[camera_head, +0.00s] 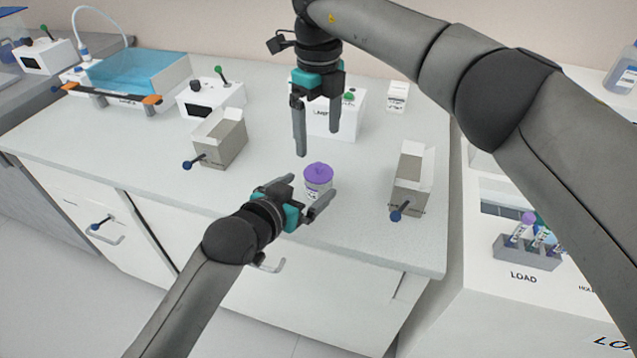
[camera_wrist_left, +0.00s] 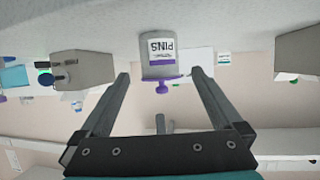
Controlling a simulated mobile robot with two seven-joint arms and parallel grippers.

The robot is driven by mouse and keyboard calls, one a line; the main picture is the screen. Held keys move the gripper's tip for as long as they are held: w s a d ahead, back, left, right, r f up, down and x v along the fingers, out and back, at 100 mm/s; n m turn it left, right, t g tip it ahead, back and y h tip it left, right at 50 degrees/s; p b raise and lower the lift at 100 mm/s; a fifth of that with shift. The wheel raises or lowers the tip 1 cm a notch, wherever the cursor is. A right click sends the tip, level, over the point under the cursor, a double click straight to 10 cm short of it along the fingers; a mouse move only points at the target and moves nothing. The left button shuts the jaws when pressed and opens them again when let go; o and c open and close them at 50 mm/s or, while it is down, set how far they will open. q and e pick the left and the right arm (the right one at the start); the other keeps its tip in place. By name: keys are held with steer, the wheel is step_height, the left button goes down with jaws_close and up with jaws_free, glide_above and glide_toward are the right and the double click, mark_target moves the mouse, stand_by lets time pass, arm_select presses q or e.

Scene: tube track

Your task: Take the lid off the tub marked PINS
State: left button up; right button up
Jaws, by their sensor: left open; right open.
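The tub marked PINS (camera_head: 318,189) stands upright on the bench near its front edge. Its purple lid (camera_head: 318,170) with a small knob is on top. In the left wrist view the tub (camera_wrist_left: 158,58) appears upside down, with its PINS label readable and the lid (camera_wrist_left: 160,84) below. My left gripper (camera_head: 312,196) is open, with its fingers on either side of the tub; in the wrist view clear gaps show beside it.
Open-topped boxes with blue-knobbed levers stand left (camera_head: 220,142) and right (camera_head: 411,180) of the tub. White devices (camera_head: 210,95) and a blue basin (camera_head: 137,72) stand at the back left. A tube rack (camera_head: 527,252) sits on the right-hand bench. The bench around the tub is clear.

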mark_target(312, 185)
arm_select(q)
steer(key=shift+x, duration=2.55)
jaws_close()
